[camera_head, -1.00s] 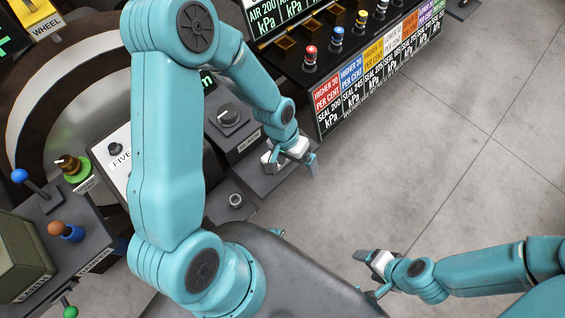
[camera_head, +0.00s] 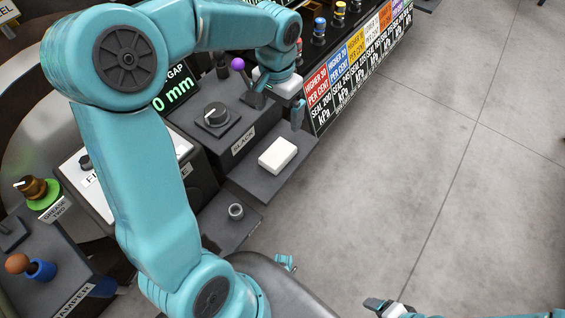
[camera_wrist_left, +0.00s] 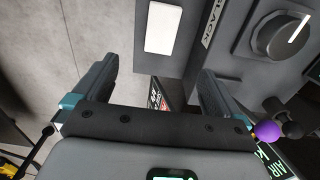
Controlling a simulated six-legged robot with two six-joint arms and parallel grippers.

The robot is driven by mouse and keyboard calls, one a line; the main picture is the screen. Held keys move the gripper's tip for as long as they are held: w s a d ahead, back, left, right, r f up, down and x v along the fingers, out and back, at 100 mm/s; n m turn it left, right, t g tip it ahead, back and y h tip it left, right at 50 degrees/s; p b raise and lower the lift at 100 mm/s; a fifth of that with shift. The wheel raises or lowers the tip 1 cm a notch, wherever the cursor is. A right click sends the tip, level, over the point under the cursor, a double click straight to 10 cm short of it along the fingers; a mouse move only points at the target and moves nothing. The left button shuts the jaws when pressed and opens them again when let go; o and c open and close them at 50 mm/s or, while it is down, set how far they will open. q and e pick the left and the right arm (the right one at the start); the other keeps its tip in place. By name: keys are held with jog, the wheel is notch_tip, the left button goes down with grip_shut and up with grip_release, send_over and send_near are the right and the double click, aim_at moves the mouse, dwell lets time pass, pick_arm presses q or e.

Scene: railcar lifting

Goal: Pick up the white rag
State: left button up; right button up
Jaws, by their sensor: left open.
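The white rag (camera_head: 277,155) looks like a small flat white block with rounded edges. It lies on a dark grey ledge (camera_head: 247,184) in front of the SLACK dial box. It also shows at the top of the left wrist view (camera_wrist_left: 163,28). My left gripper (camera_head: 279,106) is behind and above the rag, apart from it. In the left wrist view its two fingers (camera_wrist_left: 158,78) are wide apart with nothing between them. My right gripper (camera_head: 378,304) is at the bottom edge, partly cut off, and its jaws are unclear.
A purple-knobbed lever (camera_head: 238,64) stands close to the left gripper. The SLACK dial (camera_head: 215,115) is left of the rag. A row of coloured label plates (camera_head: 350,68) runs behind on the right. The floor (camera_head: 440,170) at right is clear.

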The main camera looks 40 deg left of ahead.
pick_arm(q)
jog(key=b, duration=0.3)
send_over(278, 152)
notch_tip(278, 152, down, 10)
jog(key=shift+r, duration=0.1)
jog(key=shift+f+b, duration=0.3)
jog(key=shift+f, duration=0.3)
notch_tip(278, 152, down, 5)
jog(key=shift+f+b, duration=0.1)
jog(key=shift+b, duration=1)
jog(key=c, duration=1.1)
